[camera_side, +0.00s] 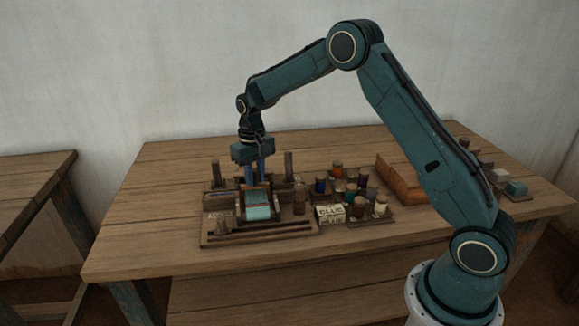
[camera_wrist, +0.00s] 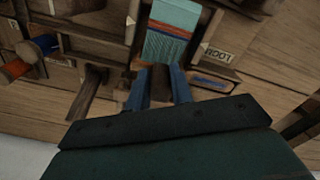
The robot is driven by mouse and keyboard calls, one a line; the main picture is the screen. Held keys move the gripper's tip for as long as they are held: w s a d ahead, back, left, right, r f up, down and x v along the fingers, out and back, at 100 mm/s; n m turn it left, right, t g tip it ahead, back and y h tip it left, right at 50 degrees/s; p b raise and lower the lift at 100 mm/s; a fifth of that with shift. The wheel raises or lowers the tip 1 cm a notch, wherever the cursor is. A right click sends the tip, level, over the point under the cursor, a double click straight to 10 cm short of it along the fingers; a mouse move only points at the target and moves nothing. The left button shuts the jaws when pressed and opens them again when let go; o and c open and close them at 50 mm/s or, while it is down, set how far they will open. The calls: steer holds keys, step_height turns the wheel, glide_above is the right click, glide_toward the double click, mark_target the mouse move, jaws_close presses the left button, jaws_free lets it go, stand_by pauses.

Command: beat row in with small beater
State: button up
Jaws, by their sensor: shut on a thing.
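The small loom on the wooden base holds a teal cloth (camera_side: 257,212) with red and blue bands at its far end. The same cloth (camera_wrist: 172,28) shows at the top of the wrist view, its banded end toward my gripper. My gripper (camera_side: 256,178) points down over the far end of the loom. In the wrist view, its two blue fingers (camera_wrist: 158,78) are shut on a brown wooden piece, which looks like the small beater (camera_wrist: 159,88). The beater's lower edge is hidden, so I cannot tell whether it touches the cloth.
Wooden posts (camera_side: 289,166) stand beside the loom. A brown wooden block (camera_side: 400,180) lies farther right. The table's left part (camera_side: 150,215) is clear.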

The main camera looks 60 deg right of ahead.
steer(key=shift+w+d+r, duration=0.1)
steer(key=shift+w+d, duration=0.35)
steer(key=shift+w, duration=0.25)
steer(key=shift+w+d, duration=0.45)
steer(key=shift+w, duration=0.25)
steer(key=o, duration=0.6)
steer(key=shift+o, duration=1.1)
steer(key=shift+s, duration=0.1)
steer(key=shift+d, duration=0.1)
step_height(320, 180, up, 6)
steer(key=shift+r, duration=0.2)
steer(key=shift+s, duration=0.1)
